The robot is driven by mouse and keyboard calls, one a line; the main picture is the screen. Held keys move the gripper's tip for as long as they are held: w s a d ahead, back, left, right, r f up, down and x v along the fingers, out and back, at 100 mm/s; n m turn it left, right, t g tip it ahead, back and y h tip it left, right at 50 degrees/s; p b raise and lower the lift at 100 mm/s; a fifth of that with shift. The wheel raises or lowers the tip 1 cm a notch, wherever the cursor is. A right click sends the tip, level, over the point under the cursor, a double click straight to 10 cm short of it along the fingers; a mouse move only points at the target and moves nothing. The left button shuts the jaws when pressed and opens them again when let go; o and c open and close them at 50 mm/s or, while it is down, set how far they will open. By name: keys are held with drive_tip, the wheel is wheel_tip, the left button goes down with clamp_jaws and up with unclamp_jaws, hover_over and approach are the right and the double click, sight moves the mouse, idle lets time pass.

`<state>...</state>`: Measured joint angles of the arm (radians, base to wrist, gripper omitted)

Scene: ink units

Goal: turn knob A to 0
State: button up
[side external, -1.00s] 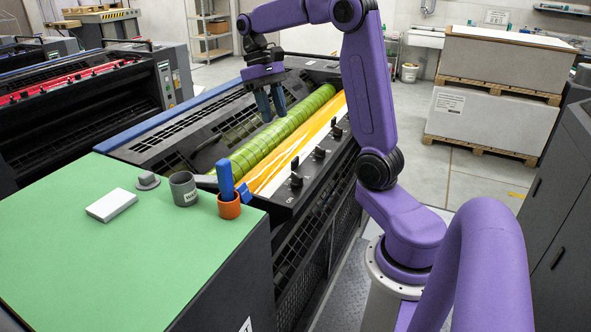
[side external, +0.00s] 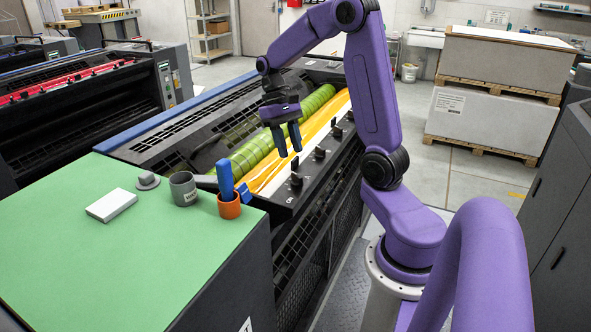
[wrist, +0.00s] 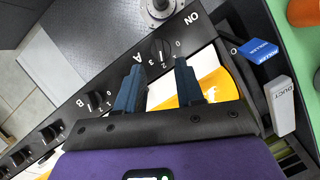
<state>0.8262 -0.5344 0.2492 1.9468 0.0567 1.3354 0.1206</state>
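Knob A (wrist: 160,50) is a small dark knob on the black control rail, beside the white letter A and a ring of digits. I can read 0, 2 and 3, but its exact setting is too small to tell. In the side external view knob A (side external: 296,180) is the nearest knob of the row. My gripper (side external: 290,153) is open and empty, above the rail and apart from the knob. In the wrist view the two blue-grey fingers of my gripper (wrist: 160,65) point toward knob A, which shows between and beyond their tips.
Knob B (wrist: 95,101) and further knobs (side external: 319,153) line the same rail. A green roller (side external: 250,152) and a yellow-and-white sheet (side external: 268,176) lie beside it. An orange cup (side external: 229,208) with a blue-handled tool stands on the green-topped cabinet (side external: 130,260).

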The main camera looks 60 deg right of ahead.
sight(297, 175)
drive_tip(key=x, duration=0.6)
drive_tip(key=shift+s+a+f, duration=0.1)
drive_tip(key=shift+s+f, duration=0.05)
drive_tip(key=shift+f, duration=0.25)
drive_tip(key=shift+c, duration=0.3)
clamp_jaws()
